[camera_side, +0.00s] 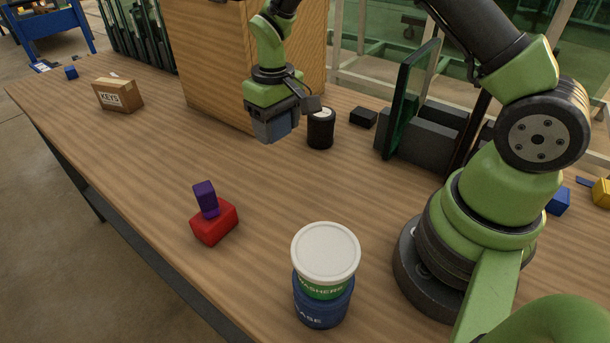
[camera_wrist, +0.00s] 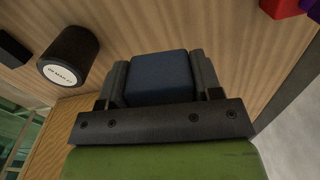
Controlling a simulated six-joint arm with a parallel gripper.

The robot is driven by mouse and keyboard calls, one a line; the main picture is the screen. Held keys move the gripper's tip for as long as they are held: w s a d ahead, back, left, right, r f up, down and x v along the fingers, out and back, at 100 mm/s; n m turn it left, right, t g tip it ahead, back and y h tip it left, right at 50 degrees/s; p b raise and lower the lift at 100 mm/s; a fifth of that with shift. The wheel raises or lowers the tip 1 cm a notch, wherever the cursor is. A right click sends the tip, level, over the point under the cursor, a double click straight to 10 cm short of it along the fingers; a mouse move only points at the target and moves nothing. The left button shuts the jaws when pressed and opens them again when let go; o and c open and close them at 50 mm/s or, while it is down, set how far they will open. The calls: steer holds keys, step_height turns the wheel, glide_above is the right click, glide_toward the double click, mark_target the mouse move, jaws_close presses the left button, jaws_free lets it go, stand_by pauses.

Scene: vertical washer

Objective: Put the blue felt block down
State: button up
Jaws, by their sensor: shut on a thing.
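The blue felt block (camera_wrist: 161,76) sits between the two dark fingers of my gripper (camera_wrist: 161,88) in the wrist view, with a finger against each side. In the side view my gripper (camera_side: 275,124) points down over the back half of the table, in front of the wooden box and left of a black canister. It is shut on the block and appears to be above the tabletop. In the side view the block is mostly hidden by the fingers, so its exact height is hard to tell.
Stacked tubs (camera_side: 325,262) stand at front centre. The black canister (camera_side: 320,130) is close to my gripper; a KEYS carton (camera_side: 118,95) lies far left. The table (camera_side: 160,150) between is clear.

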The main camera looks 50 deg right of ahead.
steer(key=s+a+n, duration=0.2)
steer(key=s+n, duration=0.6)
steer(key=n, duration=1.1)
glide_toward(341, 218)
steer(key=shift+f, duration=3.5)
steer(key=shift+f, duration=0.15)
steer(key=o, duration=1)
